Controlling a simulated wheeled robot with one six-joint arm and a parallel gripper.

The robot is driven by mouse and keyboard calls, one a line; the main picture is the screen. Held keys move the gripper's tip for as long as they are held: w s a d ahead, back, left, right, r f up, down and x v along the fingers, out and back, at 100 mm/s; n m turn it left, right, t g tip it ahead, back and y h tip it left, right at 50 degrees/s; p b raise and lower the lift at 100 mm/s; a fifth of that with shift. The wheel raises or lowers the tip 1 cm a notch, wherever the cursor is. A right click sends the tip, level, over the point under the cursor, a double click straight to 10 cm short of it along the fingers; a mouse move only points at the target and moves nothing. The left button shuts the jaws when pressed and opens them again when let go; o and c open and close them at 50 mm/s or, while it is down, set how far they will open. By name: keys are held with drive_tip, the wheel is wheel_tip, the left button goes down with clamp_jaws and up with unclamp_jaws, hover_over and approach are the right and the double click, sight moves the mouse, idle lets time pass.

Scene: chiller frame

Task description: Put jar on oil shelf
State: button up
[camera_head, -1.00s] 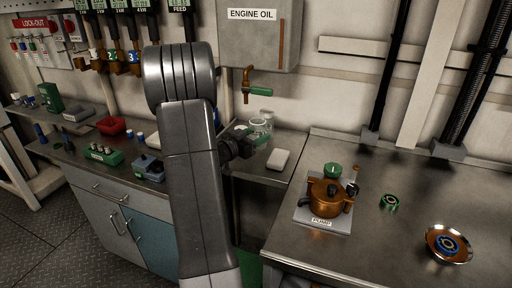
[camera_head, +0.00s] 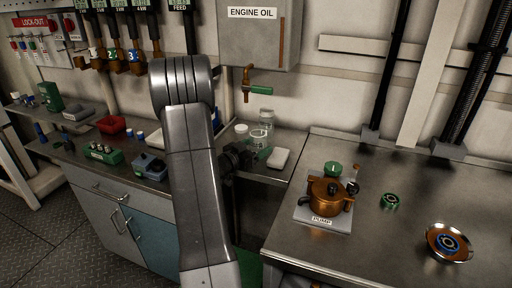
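Two clear glass jars stand on the small steel shelf (camera_head: 274,174) below the engine oil tank (camera_head: 262,30). One jar (camera_head: 266,116) is at the back by the wall, and the other jar (camera_head: 259,138) is nearer. Which one the task means, I cannot tell. My gripper (camera_head: 243,157) is dark and low over the shelf's left part, just in front of and left of the nearer jar. My own arm hides part of it, and its fingers are too small and dark to read. No jar is visibly held.
A white round lid-like piece (camera_head: 241,129) is left of the jars. A green item (camera_head: 264,153) and a white block (camera_head: 279,158) lie in front. A green-handled tap (camera_head: 258,90) hangs above. The copper pump (camera_head: 326,195) stands on the right bench.

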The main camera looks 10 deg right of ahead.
sight(252, 141)
drive_tip(key=shift+r, duration=0.15)
drive_tip(key=shift+a, duration=0.15)
drive_tip(key=v, duration=1.1)
drive_tip(key=shift+s+a+b, duration=0.25)
drive_tip(key=shift+b, duration=0.15)
drive_tip(key=p+x, duration=0.1)
drive_tip(key=x, duration=1.1)
drive_tip(key=shift+d, duration=0.2)
drive_tip(key=shift+s+a+r, duration=0.1)
drive_tip(key=shift+a+r, duration=0.1)
drive_tip(key=shift+r, duration=0.35)
drive_tip(key=shift+s+a+r, duration=0.15)
drive_tip(key=shift+r, duration=0.7)
